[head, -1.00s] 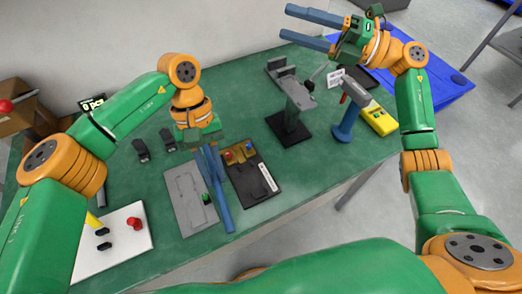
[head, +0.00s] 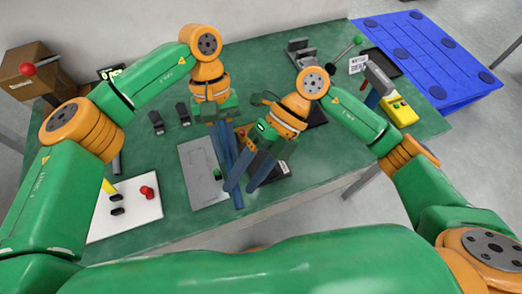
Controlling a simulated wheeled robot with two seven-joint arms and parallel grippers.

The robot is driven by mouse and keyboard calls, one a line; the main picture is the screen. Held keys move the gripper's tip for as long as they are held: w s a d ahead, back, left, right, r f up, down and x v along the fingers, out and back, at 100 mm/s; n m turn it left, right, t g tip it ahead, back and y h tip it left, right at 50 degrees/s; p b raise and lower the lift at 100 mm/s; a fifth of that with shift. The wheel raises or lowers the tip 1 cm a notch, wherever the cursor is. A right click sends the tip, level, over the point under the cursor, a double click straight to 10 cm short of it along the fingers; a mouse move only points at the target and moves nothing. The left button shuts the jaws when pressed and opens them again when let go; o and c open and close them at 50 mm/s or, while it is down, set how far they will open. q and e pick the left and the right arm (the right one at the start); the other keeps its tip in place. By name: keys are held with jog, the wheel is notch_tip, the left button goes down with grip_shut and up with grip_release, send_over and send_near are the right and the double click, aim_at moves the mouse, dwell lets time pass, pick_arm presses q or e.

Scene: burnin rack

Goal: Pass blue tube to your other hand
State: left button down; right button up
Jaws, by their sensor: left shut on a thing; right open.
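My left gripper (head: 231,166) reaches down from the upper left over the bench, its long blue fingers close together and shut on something. This is most likely the blue tube, but I cannot clearly tell it apart from the blue fingers. My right gripper (head: 241,188) is open, its two blue fingers spread. It comes from the right and points down-left. In the picture one right finger crosses the lower part of the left fingers. I cannot tell whether they touch.
Below the grippers lie a grey plate (head: 197,181) and a mostly hidden black tray (head: 283,170). A white board (head: 130,212) is at left. Stands, a yellow device (head: 401,111) and a blue pallet (head: 430,60) are at right. The bench front (head: 165,230) is clear.

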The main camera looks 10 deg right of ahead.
jog(key=shift+x, duration=0.75)
grip_shut()
pick_arm(q)
jog(key=c, duration=0.7)
grip_release()
